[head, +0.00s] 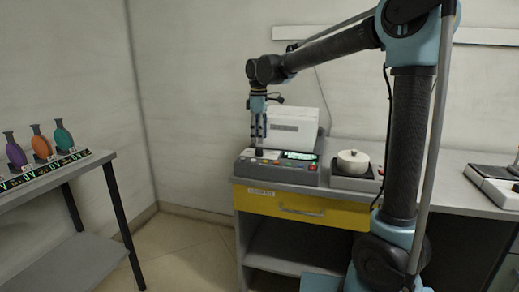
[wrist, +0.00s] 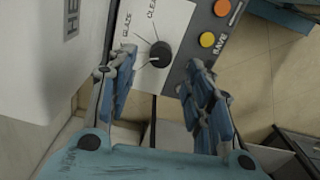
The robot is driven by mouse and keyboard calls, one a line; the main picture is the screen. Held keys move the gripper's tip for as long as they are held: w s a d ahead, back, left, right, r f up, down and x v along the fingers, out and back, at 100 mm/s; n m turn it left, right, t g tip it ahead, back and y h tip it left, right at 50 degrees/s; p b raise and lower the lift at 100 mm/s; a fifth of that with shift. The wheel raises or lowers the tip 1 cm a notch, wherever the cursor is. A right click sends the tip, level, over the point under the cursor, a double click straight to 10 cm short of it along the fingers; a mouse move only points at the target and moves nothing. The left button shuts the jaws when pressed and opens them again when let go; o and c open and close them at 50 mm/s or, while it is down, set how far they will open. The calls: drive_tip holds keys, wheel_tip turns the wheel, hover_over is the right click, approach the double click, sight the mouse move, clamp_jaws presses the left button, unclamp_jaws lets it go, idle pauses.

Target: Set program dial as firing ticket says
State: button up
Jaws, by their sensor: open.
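The program dial (wrist: 160,53) is a round black knob on a pale panel in the wrist view. A light mark shows at its lower left edge. The words GLAZE and CLEAR, the latter partly cut off, stand around its upper side. My gripper (wrist: 150,73) is open, with its blue-grey fingers spread to either side below the dial in the picture; I see no contact. In the head view, my gripper (head: 259,140) points down over the left part of the grey control console (head: 277,178). I cannot make out a firing ticket in either view.
A white box (head: 293,125) stands behind the console, close to my gripper. An orange button (wrist: 222,8) and a yellow one (wrist: 207,39) marked SAVE sit beside the dial. Coloured bottles (head: 41,143) stand on the left table.

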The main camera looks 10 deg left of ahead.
sight(259, 152)
drive_tip(key=shift+f, duration=2.75)
drive_tip(key=c, duration=1.1)
